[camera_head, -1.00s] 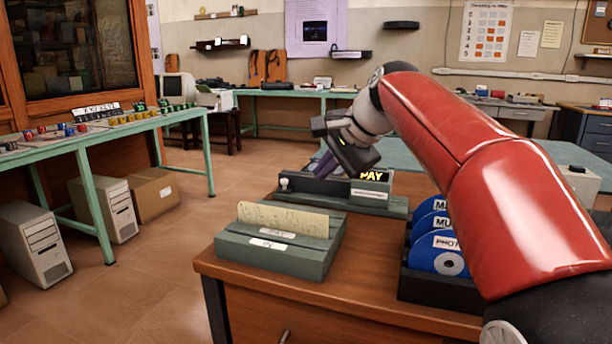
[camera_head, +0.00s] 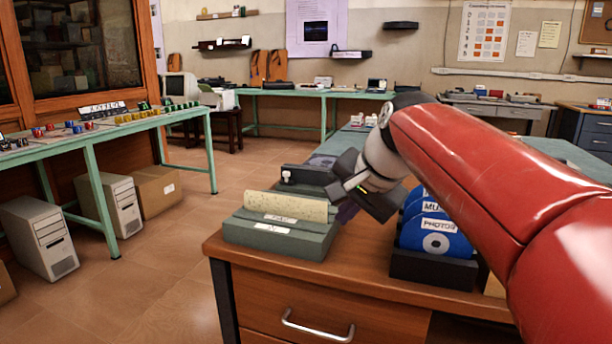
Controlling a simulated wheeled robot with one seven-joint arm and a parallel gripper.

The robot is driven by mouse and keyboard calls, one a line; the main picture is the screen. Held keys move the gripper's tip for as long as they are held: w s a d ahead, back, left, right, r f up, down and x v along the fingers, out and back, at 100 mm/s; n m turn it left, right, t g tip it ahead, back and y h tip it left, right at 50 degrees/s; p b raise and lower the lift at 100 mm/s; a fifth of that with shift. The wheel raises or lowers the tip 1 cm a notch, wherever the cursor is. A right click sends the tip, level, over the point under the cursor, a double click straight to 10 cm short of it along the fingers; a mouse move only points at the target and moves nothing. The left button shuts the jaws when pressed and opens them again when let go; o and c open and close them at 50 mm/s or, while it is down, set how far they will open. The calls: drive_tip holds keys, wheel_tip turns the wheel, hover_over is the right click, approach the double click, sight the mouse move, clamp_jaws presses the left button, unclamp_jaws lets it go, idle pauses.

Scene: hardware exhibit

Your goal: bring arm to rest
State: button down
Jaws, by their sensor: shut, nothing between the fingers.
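My red arm reaches in from the right over a wooden desk (camera_head: 300,262). My gripper (camera_head: 346,212) points down and to the left, just right of a green card holder (camera_head: 275,240) with a cream card (camera_head: 286,206). It is shut and empty. The fingertips are dark and partly hidden by the gripper's body, and I cannot tell how high they are above the desk.
Blue labelled discs (camera_head: 437,234) stand in a black rack (camera_head: 430,266) right of my gripper. A dark device (camera_head: 308,175) lies behind the card holder. A green table (camera_head: 90,138) with small parts stands left. The floor between is clear.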

drive_tip(key=s+d+f+n+h, duration=0.1)
drive_tip(key=s+d+f+n, duration=0.2)
drive_tip(key=s+f, duration=0.6)
drive_tip(key=s+d+f+n+h, duration=0.2)
drive_tip(key=s+d+f, duration=0.3)
drive_tip(key=s+f, duration=0.4)
drive_tip(key=s+n, duration=0.1)
drive_tip(key=s, duration=0.2)
drive_tip(key=shift+d+f+n+g, duration=0.25)
drive_tip(key=shift+f+n+g, duration=0.05)
drive_tip(key=shift+n, duration=0.1)
